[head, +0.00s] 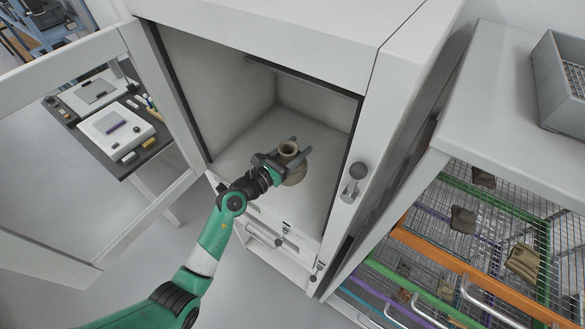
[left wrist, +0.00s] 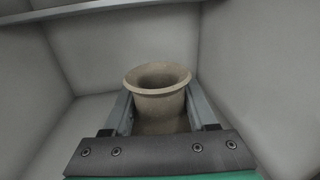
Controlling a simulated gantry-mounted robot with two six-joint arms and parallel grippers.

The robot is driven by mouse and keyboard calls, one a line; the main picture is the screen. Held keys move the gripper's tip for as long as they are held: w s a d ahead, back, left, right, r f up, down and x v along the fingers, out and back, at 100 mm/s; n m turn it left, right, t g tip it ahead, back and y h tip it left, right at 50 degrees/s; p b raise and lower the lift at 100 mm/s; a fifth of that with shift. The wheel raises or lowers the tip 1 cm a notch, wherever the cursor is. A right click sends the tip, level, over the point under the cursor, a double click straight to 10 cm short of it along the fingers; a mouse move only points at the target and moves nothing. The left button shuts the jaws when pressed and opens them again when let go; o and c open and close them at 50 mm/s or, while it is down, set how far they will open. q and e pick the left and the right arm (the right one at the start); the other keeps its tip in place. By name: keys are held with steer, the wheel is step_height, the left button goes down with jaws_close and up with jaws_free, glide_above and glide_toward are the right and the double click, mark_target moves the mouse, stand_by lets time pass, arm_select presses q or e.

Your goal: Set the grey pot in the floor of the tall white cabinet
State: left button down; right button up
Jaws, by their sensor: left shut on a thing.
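The grey pot (head: 289,149) is small, brownish grey and upright, with a flared open rim. It is inside the tall white cabinet (head: 365,175), over the cabinet's floor (head: 245,143). My left gripper (head: 288,160) reaches in through the open front and is shut on the pot, with a finger on each side. In the left wrist view the pot (left wrist: 158,90) stands between the two fingers (left wrist: 158,112), its neck and rim above them. My right gripper is not in view.
The cabinet's framed door (head: 150,210) stands open to the left. A latch knob (head: 357,172) is on the right front post.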

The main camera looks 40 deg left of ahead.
arm_select(q)
steer(key=a+f+b, duration=0.1)
steer(key=w+a+f, duration=0.1)
steer(key=f, duration=0.1)
steer(key=shift+f+b, duration=0.1)
steer(key=shift+b, duration=0.25)
steer(key=shift+w+a, duration=0.1)
steer(key=shift+w, duration=0.05)
steer(key=f+b, duration=0.2)
steer(key=f, duration=0.1)
steer(key=f+b, duration=0.1)
steer(key=shift+w+a+f+b, duration=0.15)
steer(key=shift+w+a+b, duration=0.05)
steer(key=shift+a+b, duration=0.15)
steer(key=shift+c, duration=1)
jaws_free()
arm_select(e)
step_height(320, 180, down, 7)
